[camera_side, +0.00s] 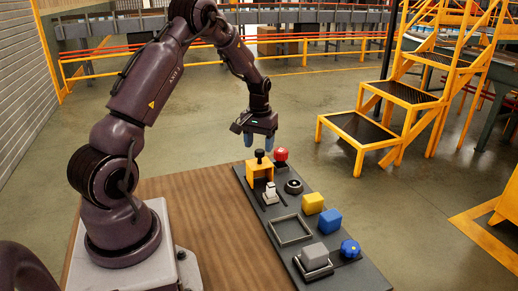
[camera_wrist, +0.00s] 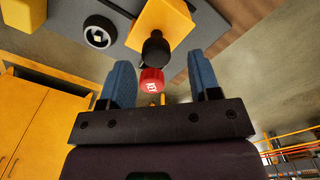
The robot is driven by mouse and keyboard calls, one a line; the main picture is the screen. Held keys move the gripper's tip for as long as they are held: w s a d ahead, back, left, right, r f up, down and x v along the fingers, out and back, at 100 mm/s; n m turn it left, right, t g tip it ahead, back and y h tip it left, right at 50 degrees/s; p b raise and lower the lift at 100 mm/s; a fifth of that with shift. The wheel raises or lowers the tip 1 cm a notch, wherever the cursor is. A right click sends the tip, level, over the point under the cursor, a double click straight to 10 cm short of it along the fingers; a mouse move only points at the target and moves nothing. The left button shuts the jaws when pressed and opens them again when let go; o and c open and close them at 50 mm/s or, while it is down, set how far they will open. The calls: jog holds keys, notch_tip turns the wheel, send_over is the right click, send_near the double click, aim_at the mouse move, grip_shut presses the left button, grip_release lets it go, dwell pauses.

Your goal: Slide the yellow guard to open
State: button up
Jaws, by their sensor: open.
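The yellow guard (camera_side: 261,171) stands at the far end of the dark panel, with a black knob (camera_side: 259,154) on top. A white switch (camera_side: 270,192) shows at its near side. In the wrist view the guard (camera_wrist: 162,20) is at the top, and its black knob (camera_wrist: 155,47) appears between my blue fingertips. My gripper (camera_side: 258,143) is open and empty, above the far end of the panel, a little above and beyond the knob. The fingers also show in the wrist view (camera_wrist: 162,65), apart from the knob. The guard's underside is hidden.

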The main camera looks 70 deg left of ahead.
notch_tip(320, 180, up, 11)
jog(key=shift+f, duration=0.15)
dwell(0.4)
